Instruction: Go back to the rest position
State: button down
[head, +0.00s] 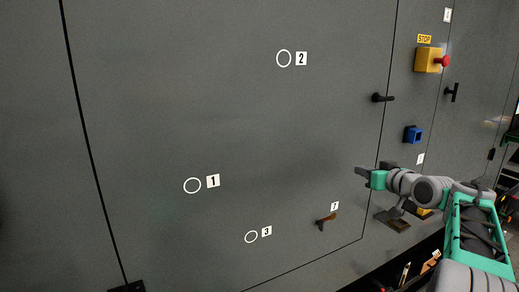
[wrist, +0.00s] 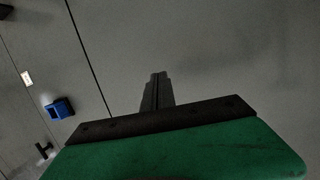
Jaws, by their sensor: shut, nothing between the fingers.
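My gripper (head: 362,171) is at the right of the head view, in front of the grey enclosure panel (head: 120,90). Its dark fingers point left and are shut with nothing between them. In the wrist view my gripper (wrist: 158,76) shows its fingers together, pointing at the plain grey panel (wrist: 230,45). My green and grey arm reaches in from the lower right corner of the head view. I cannot tell the exact gap between the fingertips and the panel.
The panel has white circles by labels 1 (head: 213,181), 2 (head: 301,58) and 3. A black handle (head: 383,98), a yellow stop box (head: 428,60) with a red button, and a blue socket (head: 412,134) stick out at the right.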

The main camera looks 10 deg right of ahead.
jog(key=s+a+f+g+p, duration=0.25)
jog(key=s+a, duration=0.25)
jog(key=a, duration=0.5)
jog(key=s+a+f+g+p, duration=0.2)
jog(key=s+a+f+g, duration=0.15)
jog(key=s+a, duration=0.45)
jog(key=s+a+f+g+h+p, duration=0.1)
jog(key=s+a+f+g, duration=0.2)
jog(key=s, duration=0.6)
jog(key=s+a+f+g+h+p, duration=0.1)
jog(key=s+a+f, duration=0.4)
jog(key=s, duration=0.5)
jog(key=shift+m+g+p, duration=0.4)
jog(key=shift+g+p, duration=0.4)
jog(key=shift+g, duration=0.2)
jog(key=shift+w+a+r, duration=0.1)
